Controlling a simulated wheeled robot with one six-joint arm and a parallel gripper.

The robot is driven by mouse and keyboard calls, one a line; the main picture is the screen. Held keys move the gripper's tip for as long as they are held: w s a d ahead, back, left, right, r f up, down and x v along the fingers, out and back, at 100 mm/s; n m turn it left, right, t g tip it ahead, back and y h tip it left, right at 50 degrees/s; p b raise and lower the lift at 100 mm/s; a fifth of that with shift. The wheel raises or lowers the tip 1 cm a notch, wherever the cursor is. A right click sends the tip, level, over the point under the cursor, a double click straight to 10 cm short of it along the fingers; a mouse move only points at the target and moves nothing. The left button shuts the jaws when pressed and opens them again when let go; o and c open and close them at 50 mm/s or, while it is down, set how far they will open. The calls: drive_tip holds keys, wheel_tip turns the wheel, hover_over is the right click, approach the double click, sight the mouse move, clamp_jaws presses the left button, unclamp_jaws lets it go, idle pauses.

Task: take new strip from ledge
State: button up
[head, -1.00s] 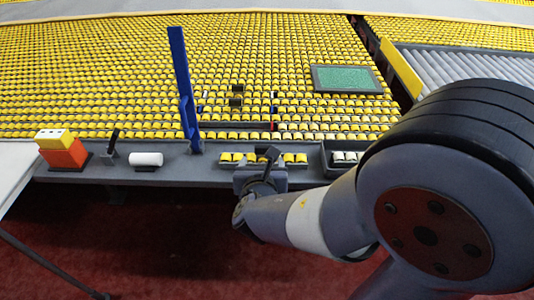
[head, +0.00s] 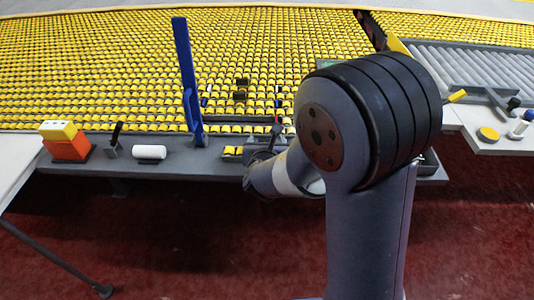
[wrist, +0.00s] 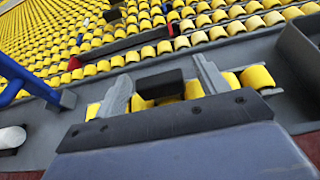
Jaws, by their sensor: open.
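The new strip, a row of yellow pieces with a dark block at its middle, lies on the grey ledge (head: 120,178). In the head view only the strip's left end (head: 232,150) shows clearly; my arm hides the rest. In the wrist view the strip (wrist: 257,77) runs across behind my fingers. My gripper (wrist: 160,76) is open, one finger on each side of the dark block (wrist: 158,87). I cannot tell whether the fingers touch it. In the head view my gripper (head: 264,146) is at the ledge, over the strip.
A bed of yellow pieces (head: 90,70) rises behind the ledge. An upright blue tool (head: 186,80) stands left of my gripper. Further left are a white roll (head: 149,152) and an orange-and-yellow block (head: 66,142). A side table with rollers (head: 470,75) is at the right.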

drive_tip(key=c, duration=1.3)
drive_tip(key=shift+o, duration=0.2)
drive_tip(key=shift+r, duration=0.1)
